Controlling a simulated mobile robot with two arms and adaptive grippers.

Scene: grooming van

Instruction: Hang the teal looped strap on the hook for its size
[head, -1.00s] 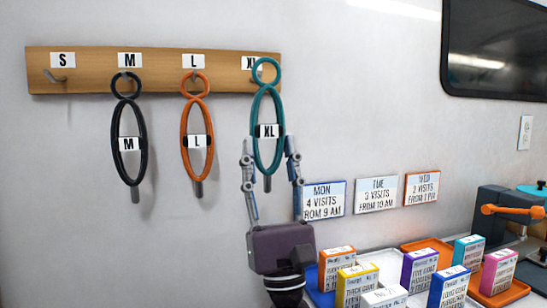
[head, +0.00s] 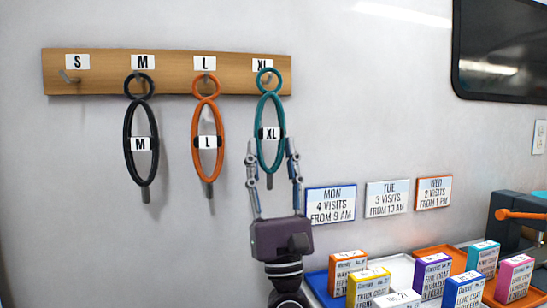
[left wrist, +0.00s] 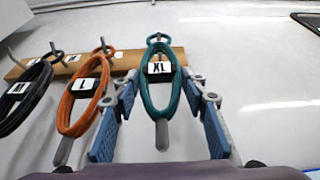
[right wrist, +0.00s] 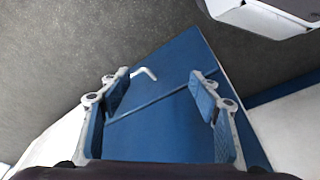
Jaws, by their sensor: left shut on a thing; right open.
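The teal looped strap (head: 262,112), tagged XL, hangs upright at the right end of the wooden hook board (head: 225,84). Its small upper ring (head: 259,80) is at the XL hook (head: 268,75), just under the XL label. In the left wrist view, the hook (left wrist: 156,39) shows within the ring's outline; how deep it sits is unclear. My left gripper (head: 272,148) is shut on the big lower loop, one finger on each side; the loop also shows in the left wrist view (left wrist: 146,98). My right gripper (right wrist: 160,80) is open and empty.
A black M strap (head: 127,135) and an orange L strap (head: 195,135) hang on the M and L hooks; the S hook (head: 68,76) is bare. Day cards (head: 331,203) and trays with small boxes (head: 350,265) are lower right. A blue surface (right wrist: 160,130) lies below my right gripper.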

